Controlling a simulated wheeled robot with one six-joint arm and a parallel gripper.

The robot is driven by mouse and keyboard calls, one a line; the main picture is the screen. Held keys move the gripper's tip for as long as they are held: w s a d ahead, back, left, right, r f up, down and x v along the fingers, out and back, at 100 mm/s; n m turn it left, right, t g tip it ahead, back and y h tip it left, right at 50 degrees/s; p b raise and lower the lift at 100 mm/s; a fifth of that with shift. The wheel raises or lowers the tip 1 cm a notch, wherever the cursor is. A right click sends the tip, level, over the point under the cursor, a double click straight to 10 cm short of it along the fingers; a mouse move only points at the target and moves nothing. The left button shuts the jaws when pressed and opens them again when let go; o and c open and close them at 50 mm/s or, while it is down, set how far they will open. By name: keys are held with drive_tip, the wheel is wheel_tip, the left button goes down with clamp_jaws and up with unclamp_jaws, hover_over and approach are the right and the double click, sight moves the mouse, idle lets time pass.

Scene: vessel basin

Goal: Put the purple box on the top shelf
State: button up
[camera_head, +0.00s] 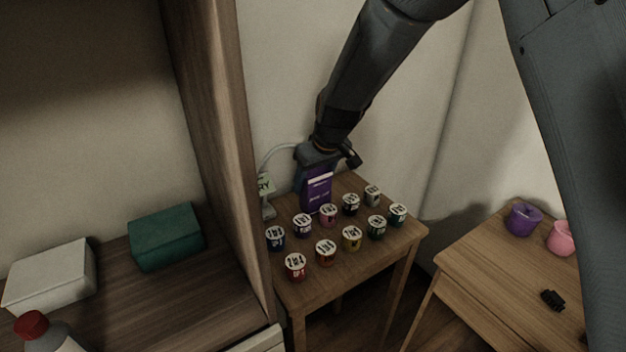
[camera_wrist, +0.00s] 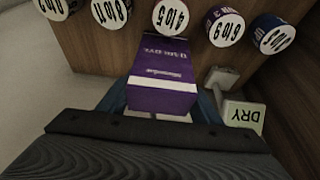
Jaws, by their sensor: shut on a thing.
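The purple box (camera_head: 317,189) stands upright at the back of a small wooden table in the head view, behind several labelled cups. In the wrist view the purple box (camera_wrist: 163,78) is between my gripper's two blue-grey fingers. My gripper (camera_head: 318,168) reaches down on it from above and is shut on it. I cannot tell whether the box's base touches the table. The wooden shelf unit (camera_head: 215,120) fills the left of the head view. I cannot tell which of its boards is the top shelf.
Several cups (camera_head: 325,252) crowd the small table (camera_head: 395,250). A DRY sign (camera_wrist: 242,115) is close beside my gripper. A green box (camera_head: 166,236), a white box (camera_head: 50,275) and a red-capped bottle (camera_head: 42,335) occupy the unit's board. Another table (camera_head: 500,280) holds purple and pink pots.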

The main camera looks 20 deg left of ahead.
drive_tip(key=shift+f, duration=0.15)
drive_tip(key=o, duration=1.2)
drive_tip(key=shift+c, duration=0.2)
drive_tip(key=shift+r, duration=0.55)
drive_tip(key=b+v, duration=0.2)
drive_tip(key=v, duration=0.9)
drive_tip(key=shift+s+d, duration=0.15)
drive_tip(key=shift+s, duration=0.05)
drive_tip(key=shift+d, duration=0.1)
